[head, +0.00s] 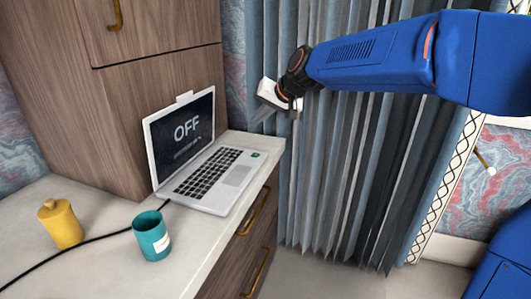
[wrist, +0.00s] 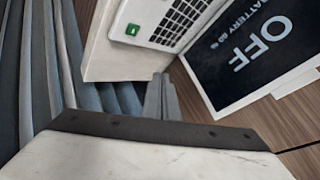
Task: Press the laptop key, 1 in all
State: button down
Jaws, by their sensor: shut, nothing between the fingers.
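The laptop (head: 205,165) stands open on the desk, with a white body and black keys. Its dark screen (head: 180,132) reads "OFF", with smaller text below. A green key (head: 255,154) sits at the right corner of the keyboard deck; it also shows in the wrist view (wrist: 132,29). My gripper (head: 262,114) is in the air to the right of the screen, above and apart from the laptop. In the wrist view its fingers (wrist: 162,97) are together and hold nothing.
A teal cup (head: 152,236) and a yellow jar (head: 61,223) stand on the pale desk top (head: 105,208), left of the laptop's front. A black cable (head: 90,241) runs across it. A wooden cabinet (head: 160,70) rises behind, and a blue-grey curtain (head: 340,180) hangs at the right.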

dwell(0.3)
send_over(258, 157)
jog(key=shift+w+f, duration=0.1)
jog(key=shift+f, duration=4.3)
jog(key=shift+f, duration=0.2)
jog(key=shift+f, duration=0.25)
jog(key=shift+f, duration=0.35)
jog(key=shift+r, duration=0.8)
jog(key=shift+r, duration=2.55)
